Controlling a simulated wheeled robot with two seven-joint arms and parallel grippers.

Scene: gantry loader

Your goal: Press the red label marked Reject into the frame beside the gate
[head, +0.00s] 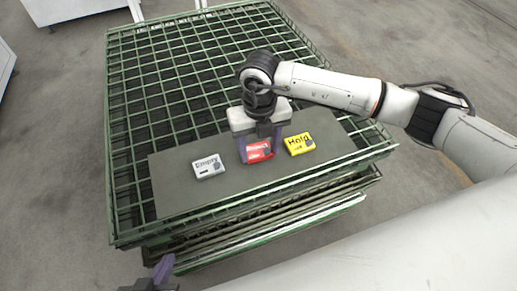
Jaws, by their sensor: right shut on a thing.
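The red label (260,154) lies on a grey board between two other labels, and its lettering is mostly hidden. My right gripper (257,152) comes down over it from above, its purple fingers on either side, shut on it. I cannot tell whether the label is still touching the board. My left gripper (160,272) shows only in part at the bottom edge, with one purple fingertip; its opening cannot be made out. I cannot make out the gate or the frame beside it.
A white Empty label (208,167) lies left of the red one, and a yellow Hold label (299,144) lies close on its right. The grey board (178,190) rests on a green wire-mesh cage (125,150). White posts (136,11) stand behind the cage. Concrete floor surrounds it.

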